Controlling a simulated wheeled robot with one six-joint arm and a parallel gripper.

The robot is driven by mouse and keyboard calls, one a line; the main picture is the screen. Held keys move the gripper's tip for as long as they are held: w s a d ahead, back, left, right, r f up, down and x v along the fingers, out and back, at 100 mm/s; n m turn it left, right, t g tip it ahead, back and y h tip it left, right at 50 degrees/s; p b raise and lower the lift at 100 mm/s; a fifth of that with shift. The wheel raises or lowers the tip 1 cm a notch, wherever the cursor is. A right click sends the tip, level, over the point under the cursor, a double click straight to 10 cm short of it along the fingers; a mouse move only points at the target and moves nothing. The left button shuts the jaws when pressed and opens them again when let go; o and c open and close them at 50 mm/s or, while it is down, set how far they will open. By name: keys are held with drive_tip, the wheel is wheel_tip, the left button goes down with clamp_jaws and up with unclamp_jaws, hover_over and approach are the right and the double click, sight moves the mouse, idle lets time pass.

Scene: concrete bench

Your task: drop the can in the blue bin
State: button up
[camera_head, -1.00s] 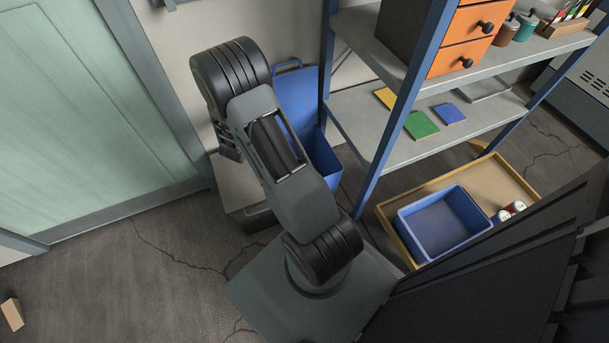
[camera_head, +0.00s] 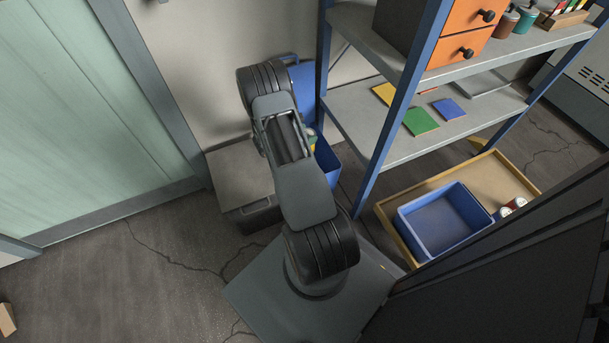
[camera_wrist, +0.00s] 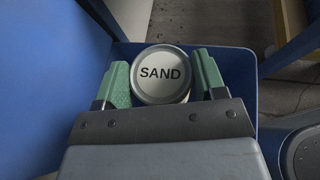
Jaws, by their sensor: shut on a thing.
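The can (camera_wrist: 160,75) shows its round pale lid, lettered "SAND", in the wrist view. My gripper (camera_wrist: 162,80) is shut on it, with a green fingertip on each side. The can is over the opening of the tall blue bin (camera_wrist: 238,66); its height above the rim is hard to judge. In the head view the blue bin (camera_head: 327,167) stands on the floor beside the shelf, its raised blue lid behind. My arm hides much of the bin there, and the can cannot be made out clearly.
A shelf unit (camera_head: 375,142) with a blue post stands close right of the bin. A grey box (camera_head: 238,174) is left of it. A shallow blue container (camera_head: 405,220) and small cans (camera_head: 514,205) sit in a wooden tray (camera_head: 485,172) at right. Open floor lies left.

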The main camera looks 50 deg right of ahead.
drive_tip(key=shift+f+b, duration=1.1)
drive_tip(key=shift+f, duration=0.85)
drive_tip(key=o, duration=1.6)
drive_tip(key=shift+a, duration=0.1)
drive_tip(key=p+v, duration=0.4)
drive_tip(key=v, duration=0.9)
drive_tip(key=shift+w+a+p, duration=0.15)
drive_tip(key=shift+a+p, duration=0.15)
drive_tip(key=shift+r, duration=0.1)
